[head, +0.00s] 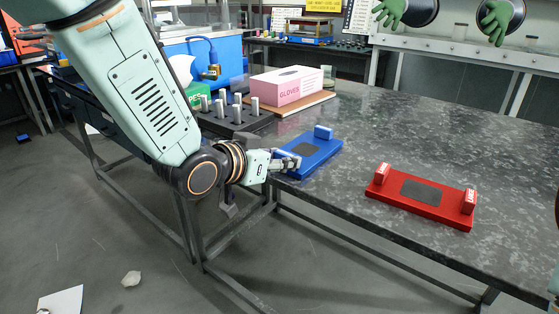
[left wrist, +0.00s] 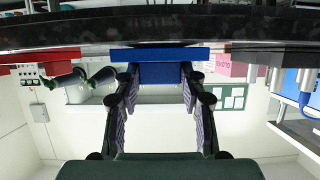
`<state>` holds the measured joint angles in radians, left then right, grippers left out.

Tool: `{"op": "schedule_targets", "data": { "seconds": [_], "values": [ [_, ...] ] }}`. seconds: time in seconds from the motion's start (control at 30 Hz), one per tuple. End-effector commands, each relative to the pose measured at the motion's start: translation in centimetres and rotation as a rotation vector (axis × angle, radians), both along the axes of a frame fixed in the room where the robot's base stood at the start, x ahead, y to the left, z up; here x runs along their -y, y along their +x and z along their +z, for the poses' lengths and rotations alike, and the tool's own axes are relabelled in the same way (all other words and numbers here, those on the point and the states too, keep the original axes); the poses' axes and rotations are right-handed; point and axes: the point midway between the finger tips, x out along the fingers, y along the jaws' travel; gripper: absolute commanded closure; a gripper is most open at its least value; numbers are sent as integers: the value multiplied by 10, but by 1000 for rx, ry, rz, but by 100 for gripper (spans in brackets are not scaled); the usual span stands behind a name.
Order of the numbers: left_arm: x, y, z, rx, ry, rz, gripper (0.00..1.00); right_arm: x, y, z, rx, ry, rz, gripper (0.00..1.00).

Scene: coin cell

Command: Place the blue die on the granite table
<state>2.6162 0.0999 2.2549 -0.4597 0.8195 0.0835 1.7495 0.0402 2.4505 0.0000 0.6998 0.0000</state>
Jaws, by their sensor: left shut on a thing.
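The blue die (head: 322,152) is a flat blue plate with a dark pad on top and a blue block at its far end. It is at the left front edge of the granite table (head: 340,195). My left gripper (head: 287,161) is shut on the block at its near end, which is mostly hidden by the fingers. In the left wrist view the blue die (left wrist: 160,54) shows between and beyond the fingertips (left wrist: 160,76). I cannot tell whether its plate touches the tabletop. My right gripper is not in view.
A red die (head: 419,207) with two red end blocks lies to the right on the table. A black rack (head: 238,118) with several metal cylinders and a pink glove box (head: 290,86) on a brown board stand behind.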

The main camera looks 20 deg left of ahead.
Motion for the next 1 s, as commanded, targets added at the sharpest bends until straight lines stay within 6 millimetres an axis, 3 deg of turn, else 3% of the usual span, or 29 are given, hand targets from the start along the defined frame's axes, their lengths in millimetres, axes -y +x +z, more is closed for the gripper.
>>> {"op": "schedule_targets", "data": {
  "seconds": [0.07, 0.1, 0.33, 0.73, 1.0],
  "values": [
    [0, 1, 4, 8, -2, 1, 100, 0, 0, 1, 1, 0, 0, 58],
    [0, 0, 2, 1, 0, 0, 57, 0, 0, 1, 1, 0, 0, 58],
    [0, 0, 2, 0, 0, 0, 38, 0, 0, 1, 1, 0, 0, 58],
    [-2, -3, 4, 0, -3, 2, 36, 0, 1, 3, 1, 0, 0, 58],
    [-14, -35, 21, 0, -8, 5, 36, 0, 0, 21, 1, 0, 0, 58]
  ]
}}
